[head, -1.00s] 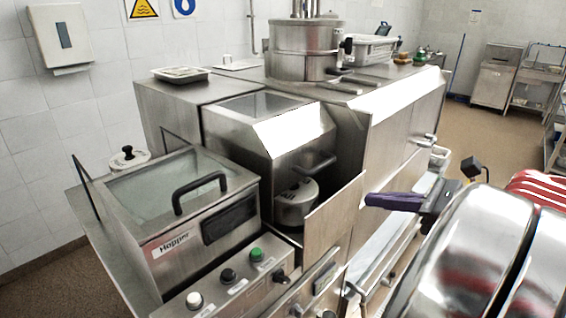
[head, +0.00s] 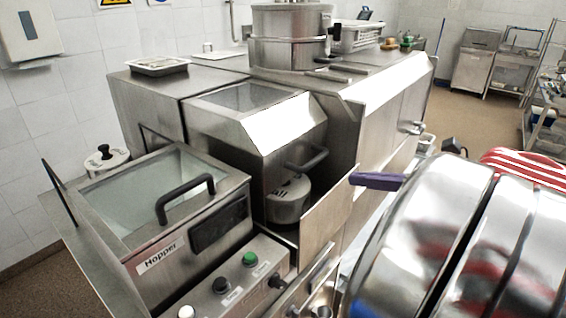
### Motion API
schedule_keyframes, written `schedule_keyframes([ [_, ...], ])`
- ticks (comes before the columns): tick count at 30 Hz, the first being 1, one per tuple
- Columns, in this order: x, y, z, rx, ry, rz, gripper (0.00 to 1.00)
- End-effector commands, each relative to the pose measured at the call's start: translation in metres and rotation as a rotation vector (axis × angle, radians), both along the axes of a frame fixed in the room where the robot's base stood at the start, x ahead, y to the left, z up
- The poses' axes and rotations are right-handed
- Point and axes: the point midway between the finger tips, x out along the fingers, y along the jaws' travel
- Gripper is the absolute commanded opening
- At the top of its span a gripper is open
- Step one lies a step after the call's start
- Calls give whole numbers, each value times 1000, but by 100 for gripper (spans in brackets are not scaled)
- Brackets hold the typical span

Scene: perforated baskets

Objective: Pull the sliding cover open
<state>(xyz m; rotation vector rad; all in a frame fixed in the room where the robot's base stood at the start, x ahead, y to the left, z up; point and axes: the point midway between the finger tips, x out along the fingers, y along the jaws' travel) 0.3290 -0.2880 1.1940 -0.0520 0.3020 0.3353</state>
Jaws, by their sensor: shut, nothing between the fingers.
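A steel box labelled Hopper (head: 165,258) stands at the front left, with a glass-topped cover (head: 150,190) that lies closed. A black arched handle (head: 186,197) sits on that cover. Behind it, a steel machine has a sloped hood (head: 285,125) with a dark bar handle (head: 307,160). I cannot tell which of these is the sliding cover. My gripper (head: 362,180) shows as purple fingers, shut and empty, right of both handles. Its tip overlaps the top corner of an upright steel panel (head: 325,217) in view; contact cannot be told. My arm hides the lower right.
A lidded pot (head: 287,202) sits in the bay under the hood. A control panel (head: 235,283) with several buttons is in front. Open floor (head: 478,125) lies at the back right.

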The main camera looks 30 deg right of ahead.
Motion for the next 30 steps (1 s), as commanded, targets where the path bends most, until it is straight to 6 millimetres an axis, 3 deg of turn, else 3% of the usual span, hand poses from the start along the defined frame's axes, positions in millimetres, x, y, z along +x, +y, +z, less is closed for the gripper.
schedule_keyframes([
  [23,82,29,-28,2,1,3,0],
  [30,107,38,-28,1,-1,1,0],
])
